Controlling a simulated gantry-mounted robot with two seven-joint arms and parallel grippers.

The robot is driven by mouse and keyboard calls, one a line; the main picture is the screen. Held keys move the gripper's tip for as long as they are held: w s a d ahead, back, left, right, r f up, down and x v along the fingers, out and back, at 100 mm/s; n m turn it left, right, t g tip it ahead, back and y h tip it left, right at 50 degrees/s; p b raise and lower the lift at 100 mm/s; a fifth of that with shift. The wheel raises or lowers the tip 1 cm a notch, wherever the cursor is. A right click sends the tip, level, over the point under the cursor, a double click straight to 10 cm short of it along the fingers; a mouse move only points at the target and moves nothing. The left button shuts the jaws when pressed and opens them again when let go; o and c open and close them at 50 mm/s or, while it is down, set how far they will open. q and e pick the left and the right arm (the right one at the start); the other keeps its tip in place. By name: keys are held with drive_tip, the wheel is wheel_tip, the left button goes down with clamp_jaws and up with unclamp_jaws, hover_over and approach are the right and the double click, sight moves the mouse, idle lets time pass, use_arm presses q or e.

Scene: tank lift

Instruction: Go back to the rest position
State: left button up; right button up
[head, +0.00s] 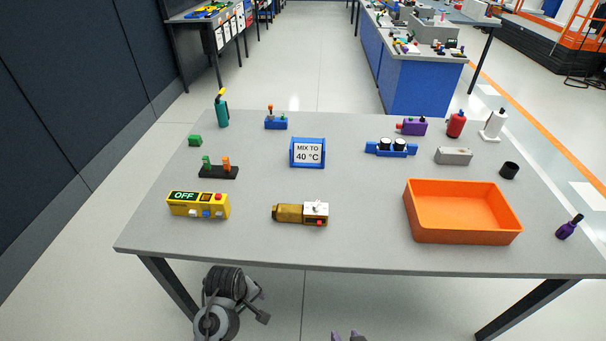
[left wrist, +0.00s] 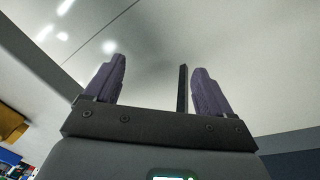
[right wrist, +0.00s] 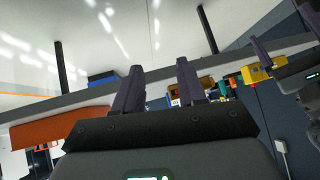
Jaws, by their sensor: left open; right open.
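My right gripper (head: 348,336) shows only as two purple fingertips at the bottom edge of the head view, apart from the table (head: 340,255) and in front of its near edge. In the right wrist view its fingers (right wrist: 159,66) stand apart with nothing between them. In the left wrist view my left gripper (left wrist: 159,66) is open and empty, with the bare floor behind it. A second gripper with purple fingers, my left one, shows at the right of the right wrist view. Neither gripper touches any object on the table.
The table carries an orange bin (head: 463,236), a yellow OFF box (head: 198,205), a brass and white valve (head: 300,213), a "MIX TO 40 °C" sign (head: 307,153) and a blue holder with two dark caps (head: 391,148).

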use_arm(q)
drive_tip(key=s+a+r+m+t, duration=0.1)
drive_tip(key=s+a+m, duration=0.3)
drive_tip(key=s, duration=0.8)
drive_tip(key=s+a+r+m+t, duration=0.1)
drive_tip(key=s+a+r+m, duration=0.15)
drive_tip(key=s+m, duration=0.6)
use_arm(e)
drive_tip(key=s+d+f+n+g+h, duration=0.2)
drive_tip(key=s+d+g, duration=0.3)
drive_tip(key=s+d, duration=0.8)
use_arm(q)
drive_tip(key=s+r+n+p, duration=0.1)
drive_tip(key=s+r+p, duration=0.2)
drive_tip(key=r+p, duration=3.4)
drive_tip(key=shift+a+n+y, duration=0.2)
drive_tip(key=shift+n+y, duration=0.1)
drive_tip(key=shift+n, duration=0.05)
use_arm(e)
wheel_tip(320, 180, up, 38)
drive_tip(key=a, duration=0.1)
drive_tip(key=shift+s, duration=0.45)
